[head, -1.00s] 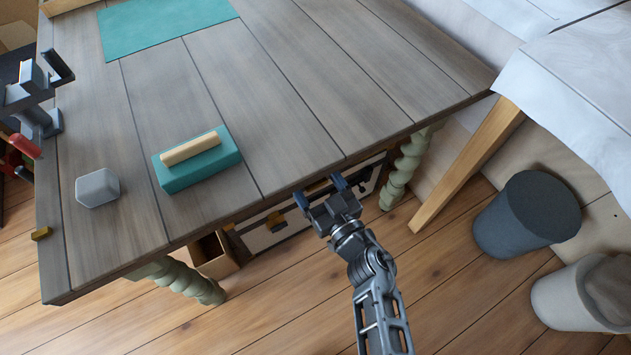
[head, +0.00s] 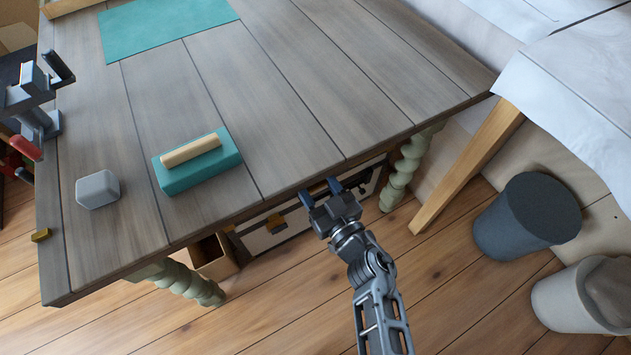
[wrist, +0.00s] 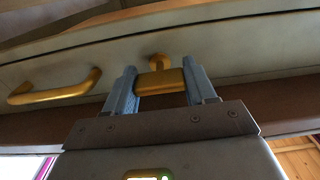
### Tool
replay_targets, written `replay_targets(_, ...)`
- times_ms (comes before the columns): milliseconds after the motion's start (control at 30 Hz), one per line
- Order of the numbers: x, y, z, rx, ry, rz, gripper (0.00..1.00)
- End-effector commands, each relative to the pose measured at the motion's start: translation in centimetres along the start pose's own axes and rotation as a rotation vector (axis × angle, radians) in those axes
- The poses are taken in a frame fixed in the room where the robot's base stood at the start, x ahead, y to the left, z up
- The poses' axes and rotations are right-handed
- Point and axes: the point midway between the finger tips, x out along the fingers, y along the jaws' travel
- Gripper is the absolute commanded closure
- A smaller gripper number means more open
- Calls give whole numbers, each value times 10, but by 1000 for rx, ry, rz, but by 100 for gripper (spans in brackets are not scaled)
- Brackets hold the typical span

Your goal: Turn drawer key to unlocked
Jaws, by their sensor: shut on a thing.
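The drawer key (wrist: 161,84) is brass, with its flat bow between my fingers in the wrist view. Its stem meets a round brass piece on the pale drawer front (wrist: 240,52). The bow lies roughly level across the wrist picture. My gripper (head: 320,190) is shut on the key, just under the table's front edge; it also shows in the wrist view (wrist: 160,80). In the head view the key is hidden by the gripper and table edge. A brass drawer handle (wrist: 55,88) is left of the key. I cannot tell the lock's state.
The wooden table (head: 290,100) overhangs the drawer, close above my gripper. Turned green legs (head: 405,170) stand at either side. An open wooden box (head: 213,258) is below left. A dark bin (head: 525,215) and a pale bin (head: 570,300) stand right on the floor.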

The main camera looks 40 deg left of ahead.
Motion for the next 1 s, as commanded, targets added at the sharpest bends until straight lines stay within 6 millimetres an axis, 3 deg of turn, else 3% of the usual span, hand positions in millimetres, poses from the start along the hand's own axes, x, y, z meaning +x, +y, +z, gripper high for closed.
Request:
replay_targets(367,0,0,0,-195,0,0,75)
replay_targets(1000,0,0,1,-799,1,0,75)
